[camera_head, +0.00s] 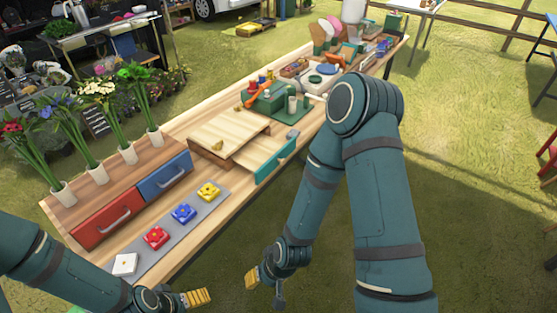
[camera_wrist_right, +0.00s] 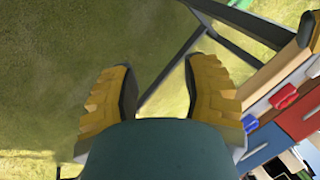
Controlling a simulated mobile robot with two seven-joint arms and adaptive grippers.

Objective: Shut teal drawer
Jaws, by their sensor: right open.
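The teal drawer (camera_head: 276,163) is pulled out of a low wooden box (camera_head: 229,135) on the table, toward the front edge. Its front has a light handle, and its wooden inside shows from above. My right gripper (camera_head: 252,279) is in front of the table and below the drawer, apart from it. In the right wrist view the right gripper's yellow fingers (camera_wrist_right: 160,92) are spread with nothing between them. My left gripper (camera_head: 197,298) is at the bottom, in front of the table's near end; its fingers overlap, so its opening is unclear.
A red drawer (camera_head: 108,219) and a blue drawer (camera_head: 164,176) are in a wooden cabinet left of the teal drawer, under several flower vases. A grey mat (camera_head: 167,228) with coloured blocks lies before them. A green tray (camera_head: 290,114) stands beyond. Grass in front is free.

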